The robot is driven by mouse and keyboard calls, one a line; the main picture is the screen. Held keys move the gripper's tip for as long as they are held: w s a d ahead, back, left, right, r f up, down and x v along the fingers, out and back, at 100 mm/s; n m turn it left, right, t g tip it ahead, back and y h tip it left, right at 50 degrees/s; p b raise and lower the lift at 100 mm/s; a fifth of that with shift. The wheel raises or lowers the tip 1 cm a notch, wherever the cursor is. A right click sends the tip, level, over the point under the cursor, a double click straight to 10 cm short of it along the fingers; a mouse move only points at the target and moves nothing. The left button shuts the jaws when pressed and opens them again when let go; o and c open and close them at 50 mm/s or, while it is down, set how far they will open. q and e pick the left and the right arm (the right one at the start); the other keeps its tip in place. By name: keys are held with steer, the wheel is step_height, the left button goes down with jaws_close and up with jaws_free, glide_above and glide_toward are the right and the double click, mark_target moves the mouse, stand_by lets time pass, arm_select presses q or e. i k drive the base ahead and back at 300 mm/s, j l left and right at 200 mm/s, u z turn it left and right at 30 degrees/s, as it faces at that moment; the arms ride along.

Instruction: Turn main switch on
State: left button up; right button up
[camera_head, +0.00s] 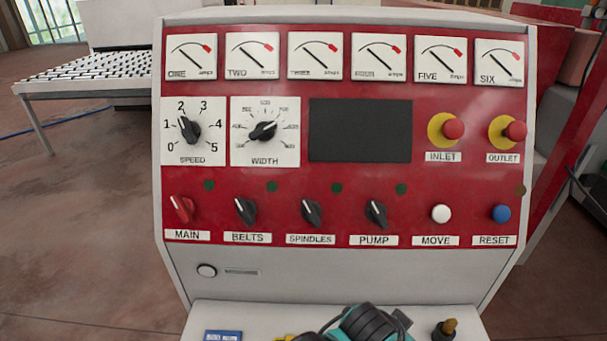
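The main switch (183,209) is a red rotary knob at the left end of the lower row on the red control panel (340,185). Its knob tilts toward the upper left. A white label (187,235) reading MAIN is below it. A dark green round lamp (209,185) sits above and right of the knob and looks unlit. Neither of my grippers shows in the head view, and nothing touches or covers the switch.
Black knobs for belts (245,211), spindles (312,212) and pump (376,213) are to the right in the same row. Above are the speed dial (187,130) and width dial (264,131). A shelf (265,315) below holds a teal-and-black item (370,324).

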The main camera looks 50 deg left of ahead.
mark_target(184, 207)
steer(key=u, duration=2.75)
